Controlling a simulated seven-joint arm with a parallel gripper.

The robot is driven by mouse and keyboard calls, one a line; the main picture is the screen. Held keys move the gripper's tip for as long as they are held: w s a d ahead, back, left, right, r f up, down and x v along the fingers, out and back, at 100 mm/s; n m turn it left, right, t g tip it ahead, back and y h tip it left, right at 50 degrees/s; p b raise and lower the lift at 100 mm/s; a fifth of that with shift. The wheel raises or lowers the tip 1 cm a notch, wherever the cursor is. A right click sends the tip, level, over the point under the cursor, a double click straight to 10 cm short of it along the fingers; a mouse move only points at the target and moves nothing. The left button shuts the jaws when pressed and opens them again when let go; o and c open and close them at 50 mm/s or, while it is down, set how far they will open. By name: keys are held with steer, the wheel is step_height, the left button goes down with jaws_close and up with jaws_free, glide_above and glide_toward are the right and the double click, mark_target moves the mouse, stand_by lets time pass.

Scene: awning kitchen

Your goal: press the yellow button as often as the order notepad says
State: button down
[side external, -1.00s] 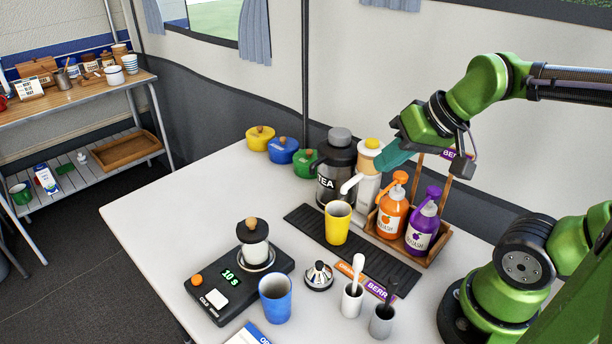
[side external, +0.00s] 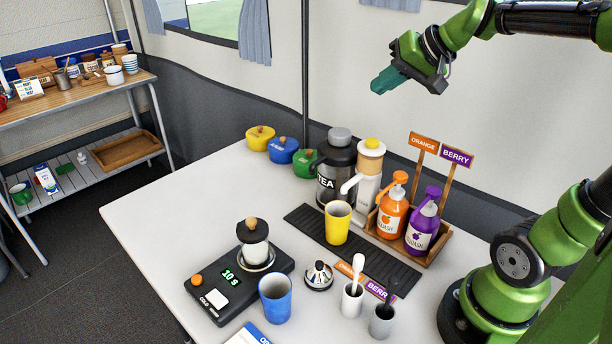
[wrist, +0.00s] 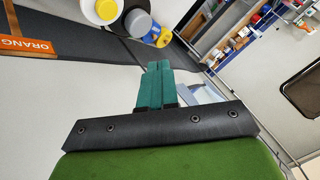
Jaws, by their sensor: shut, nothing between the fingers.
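The yellow button (side external: 372,143) is the round cap on top of a white dispenser (side external: 366,186) with a spout. A yellow cup (side external: 338,224) stands at the spout, upright on the black mat. In the wrist view the yellow button (wrist: 106,9) shows at the top edge. My gripper (side external: 380,86) is in the air well above the dispenser, apart from the button, with its teal fingers shut and empty. The closed fingers (wrist: 157,66) also show in the wrist view. The order notepad (side external: 250,336) is cut off at the bottom edge; its order cannot be read.
A tea flask (side external: 337,165) stands left of the dispenser. Orange (side external: 392,214) and purple (side external: 422,226) squash bottles stand in a wooden rack right of it, under tall signs. A scale (side external: 238,288) reading 10 s and a blue cup (side external: 275,299) are at the front.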

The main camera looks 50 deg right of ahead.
mark_target(377, 142)
steer(key=shift+f, duration=4.35)
steer(key=shift+f, duration=0.1)
steer(key=shift+f, duration=0.3)
steer(key=shift+f, duration=0.6)
steer(key=shift+r, duration=1)
steer(key=shift+r, duration=2.55)
